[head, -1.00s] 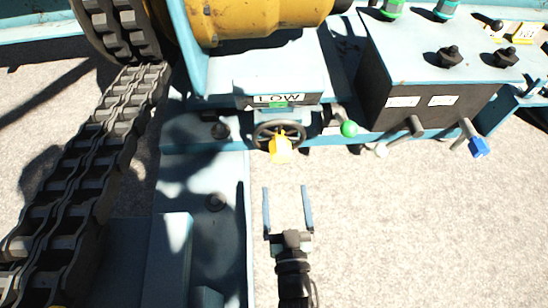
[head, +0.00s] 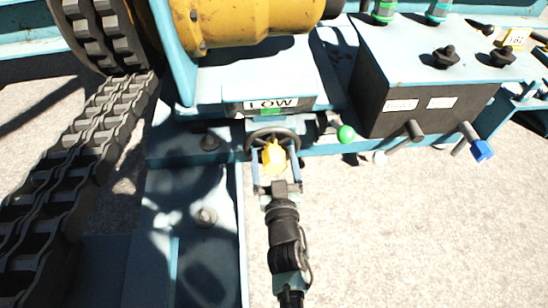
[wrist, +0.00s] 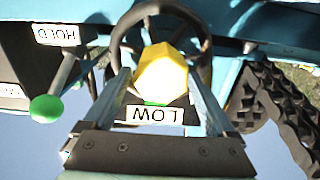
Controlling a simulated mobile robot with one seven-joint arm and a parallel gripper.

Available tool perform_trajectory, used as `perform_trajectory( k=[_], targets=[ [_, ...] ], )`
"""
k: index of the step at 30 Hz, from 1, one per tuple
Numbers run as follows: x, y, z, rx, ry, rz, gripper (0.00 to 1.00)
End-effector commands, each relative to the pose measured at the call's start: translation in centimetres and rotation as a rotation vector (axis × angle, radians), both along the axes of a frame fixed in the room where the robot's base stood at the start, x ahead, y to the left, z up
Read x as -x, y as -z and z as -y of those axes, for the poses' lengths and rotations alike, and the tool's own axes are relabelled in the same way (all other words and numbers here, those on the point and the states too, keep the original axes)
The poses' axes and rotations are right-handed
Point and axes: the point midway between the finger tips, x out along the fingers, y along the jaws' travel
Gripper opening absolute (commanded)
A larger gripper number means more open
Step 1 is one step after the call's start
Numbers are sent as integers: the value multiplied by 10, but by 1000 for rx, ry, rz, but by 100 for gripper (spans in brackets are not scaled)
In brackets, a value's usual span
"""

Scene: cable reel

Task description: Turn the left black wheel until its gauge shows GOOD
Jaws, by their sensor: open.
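The black wheel (head: 252,140) stands on the blue machine's front, below a gauge (head: 271,105) that reads LOW with a green patch under the word. A yellow knob (head: 274,157) sticks out at the wheel's front. My gripper (head: 275,168) is open, with one finger on each side of the yellow knob. In the wrist view the wheel (wrist: 205,47) shows behind the knob (wrist: 162,73), and the fingers of my gripper (wrist: 165,88) flank the knob. The gauge (wrist: 155,115) appears upside down there. I cannot tell whether the fingers touch the knob.
A green ball-ended lever (head: 346,134) is close to the wheel's right. Further right is a dark control box (head: 400,110) with a blue-tipped lever (head: 482,150). A heavy chain (head: 75,165) runs along the left. Open ground lies at the lower right.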

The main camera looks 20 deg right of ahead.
Motion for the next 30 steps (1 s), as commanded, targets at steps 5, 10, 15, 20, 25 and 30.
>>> perform_trajectory(
  k=[5,10,15,20,25,30],
  targets=[
    [0,0,0,0,0,-1,91],
    [0,0,0,0,0,-1,62],
    [0,0,0,0,0,-1,31],
    [0,0,0,0,0,-1,2],
    [0,1,0,0,-1,-1,0],
    [1,0,0,-3,-1,0,0]
  ],
)
